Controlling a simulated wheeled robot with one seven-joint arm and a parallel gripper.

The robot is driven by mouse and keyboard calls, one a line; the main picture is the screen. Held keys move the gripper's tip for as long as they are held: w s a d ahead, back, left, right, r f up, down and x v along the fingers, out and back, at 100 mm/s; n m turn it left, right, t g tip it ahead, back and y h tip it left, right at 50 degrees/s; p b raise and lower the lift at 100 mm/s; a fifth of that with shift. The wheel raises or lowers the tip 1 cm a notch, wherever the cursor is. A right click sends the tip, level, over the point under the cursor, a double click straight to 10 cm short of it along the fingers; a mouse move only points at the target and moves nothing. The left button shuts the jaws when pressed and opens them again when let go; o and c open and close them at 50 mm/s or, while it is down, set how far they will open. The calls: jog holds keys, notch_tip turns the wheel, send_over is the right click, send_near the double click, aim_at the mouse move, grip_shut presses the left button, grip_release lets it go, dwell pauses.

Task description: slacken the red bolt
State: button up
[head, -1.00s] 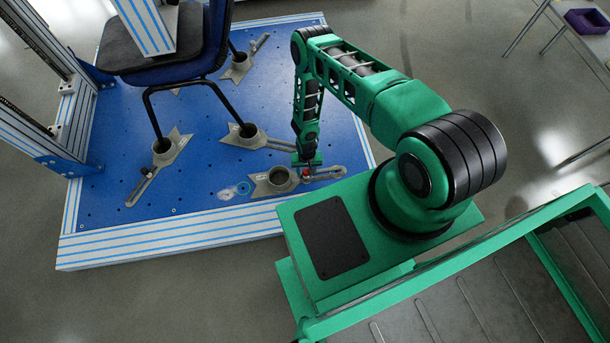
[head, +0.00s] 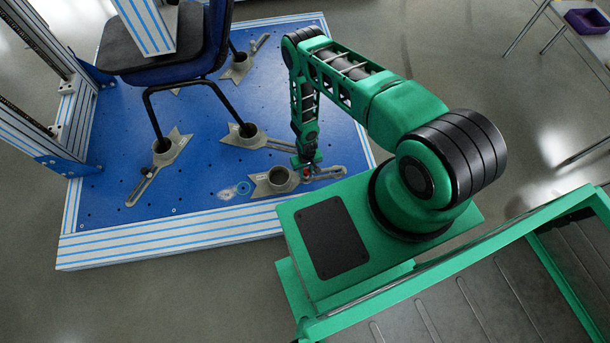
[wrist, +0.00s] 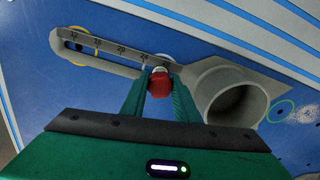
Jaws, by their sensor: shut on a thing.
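The red bolt (wrist: 159,84) sits at the slotted arm of a grey clamp (wrist: 205,92), close to the clamp's round cup. My gripper (wrist: 159,92) has its two green fingers on either side of the red bolt head and is shut on it. In the head view my gripper (head: 305,168) points down at the clamp (head: 274,181) near the front edge of the blue platform. The bolt is mostly hidden there by the fingers. The slotted arm carries a printed number scale in the wrist view.
A chair (head: 160,50) stands on the blue platform (head: 200,185), its legs in other grey clamps (head: 243,137). A metal frame (head: 45,90) rises at the left. A table with a purple bin (head: 588,20) is at the top right.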

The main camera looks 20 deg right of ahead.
jog(key=n, duration=0.4)
dwell(0.3)
jog(key=shift+n, duration=2)
jog(key=n, duration=0.4)
